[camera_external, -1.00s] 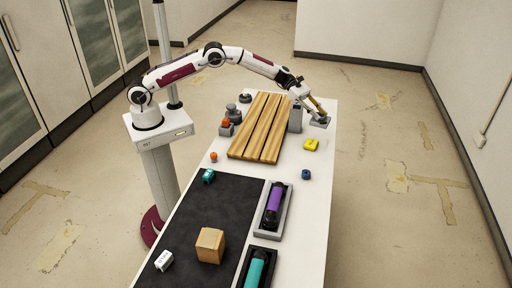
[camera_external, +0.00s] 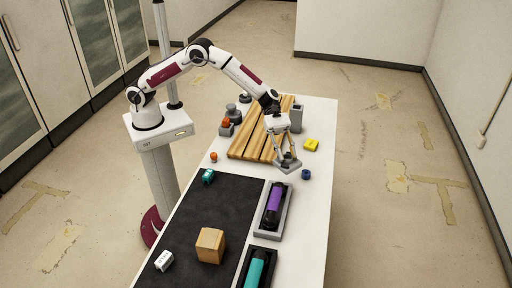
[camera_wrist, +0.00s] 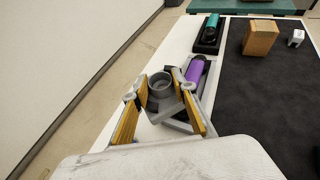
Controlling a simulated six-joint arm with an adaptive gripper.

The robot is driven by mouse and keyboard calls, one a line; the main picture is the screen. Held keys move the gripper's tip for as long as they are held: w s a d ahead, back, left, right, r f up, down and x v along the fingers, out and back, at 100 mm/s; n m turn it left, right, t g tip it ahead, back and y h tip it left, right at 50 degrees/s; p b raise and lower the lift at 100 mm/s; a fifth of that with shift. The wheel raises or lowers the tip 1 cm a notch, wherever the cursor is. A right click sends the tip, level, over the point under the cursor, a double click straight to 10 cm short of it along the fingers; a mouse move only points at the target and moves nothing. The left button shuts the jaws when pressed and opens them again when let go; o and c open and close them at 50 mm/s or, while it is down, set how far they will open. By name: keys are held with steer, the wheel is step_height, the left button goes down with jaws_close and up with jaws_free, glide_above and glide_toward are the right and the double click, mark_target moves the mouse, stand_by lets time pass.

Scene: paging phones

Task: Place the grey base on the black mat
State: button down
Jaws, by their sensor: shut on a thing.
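My gripper (camera_external: 285,157) is shut on the grey base (camera_external: 290,166), a small grey block with a round socket on top. The base is held above the white table, just past the near end of the wooden slatted board. In the wrist view, the grey base (camera_wrist: 161,84) sits between the two yellow-padded fingers of my gripper (camera_wrist: 163,97). The black mat (camera_external: 240,200) lies on the table, nearer the camera and to the left of the base. It shows at the right in the wrist view (camera_wrist: 260,110).
A wooden block (camera_external: 210,245), a white item (camera_external: 164,261) and a teal item (camera_external: 208,176) are on the mat. Trays with a purple cylinder (camera_external: 274,200) and a teal cylinder (camera_external: 257,270) line its right side. A yellow block (camera_external: 311,145) and blue ring (camera_external: 306,174) lie at right.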

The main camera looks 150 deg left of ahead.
steer(key=d+f+m+g+h, duration=0.1)
steer(key=d+m+h, duration=0.2)
steer(key=d, duration=1.5)
steer(key=m+g+h, duration=0.2)
steer(key=m+h, duration=0.1)
glide_above(217, 206)
step_height(217, 206, down, 2)
steer(key=shift+f, duration=0.1)
steer(key=shift+a, duration=0.1)
steer(key=shift+f, duration=3.05)
steer(key=shift+f, duration=1.9)
steer(key=shift+f, duration=0.1)
